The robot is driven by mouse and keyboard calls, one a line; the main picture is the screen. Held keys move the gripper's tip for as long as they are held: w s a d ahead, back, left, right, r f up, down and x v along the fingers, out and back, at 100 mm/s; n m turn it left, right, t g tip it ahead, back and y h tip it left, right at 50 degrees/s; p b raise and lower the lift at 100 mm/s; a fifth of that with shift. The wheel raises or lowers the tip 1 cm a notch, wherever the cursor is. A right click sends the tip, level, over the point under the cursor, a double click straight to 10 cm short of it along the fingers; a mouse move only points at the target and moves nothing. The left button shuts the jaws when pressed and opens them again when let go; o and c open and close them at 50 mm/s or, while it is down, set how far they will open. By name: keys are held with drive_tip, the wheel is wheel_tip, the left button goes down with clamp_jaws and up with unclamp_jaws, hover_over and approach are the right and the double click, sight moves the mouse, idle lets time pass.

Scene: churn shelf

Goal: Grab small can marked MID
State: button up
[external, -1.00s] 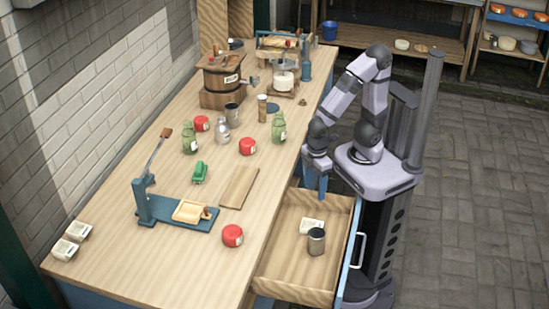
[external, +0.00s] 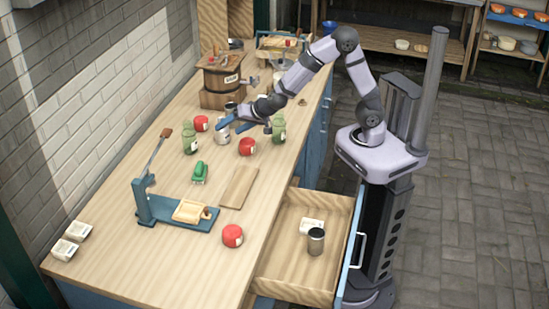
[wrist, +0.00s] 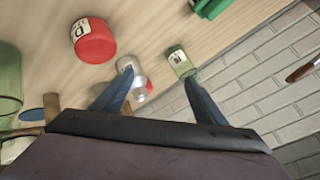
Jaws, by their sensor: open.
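A small silver can (external: 222,137) with a pale label stands upright on the workbench, partly hidden by my gripper. It also shows in the wrist view (wrist: 140,82), between my fingers and closer to the left one. Its label is too small to read. My gripper (external: 234,126) is open at the can, its blue fingers pointing left over the bench. In the wrist view, my gripper (wrist: 156,82) has a gap on the right side of the can. I cannot tell whether the left finger touches it. A darker grey can (external: 316,242) without a readable mark stands in the open drawer.
Red tins (external: 247,147) and green bottles (external: 190,138) stand close around the silver can. A wooden churn (external: 222,88) is behind it. A wooden board (external: 239,187) and a blue press (external: 180,218) lie toward the front. The drawer (external: 290,262) is open.

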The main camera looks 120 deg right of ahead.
drive_tip(key=s+d+m+g+h, duration=0.1)
drive_tip(key=s+d+m+g, duration=0.15)
drive_tip(key=s+d, duration=0.3)
drive_tip(key=n+g+h+b, duration=0.2)
drive_tip(key=g+h+b, duration=0.15)
drive_tip(key=g, duration=0.25)
approach(231, 107)
drive_tip(key=w+x, duration=0.1)
drive_tip(key=x, duration=0.3)
drive_tip(key=shift+s+p+x, duration=0.2)
drive_tip(key=shift+p+x, duration=0.25)
drive_tip(key=shift+x, duration=0.95)
drive_tip(key=shift+s+p+x, duration=0.25)
drive_tip(key=shift+p+x, duration=0.2)
drive_tip(key=shift+x, duration=1)
drive_tip(key=shift+d+f+t, duration=0.2)
drive_tip(key=shift+d+t, duration=0.05)
drive_tip(key=shift+d, duration=0.35)
drive_tip(key=shift+s, duration=0.1)
drive_tip(key=c, duration=1.2)
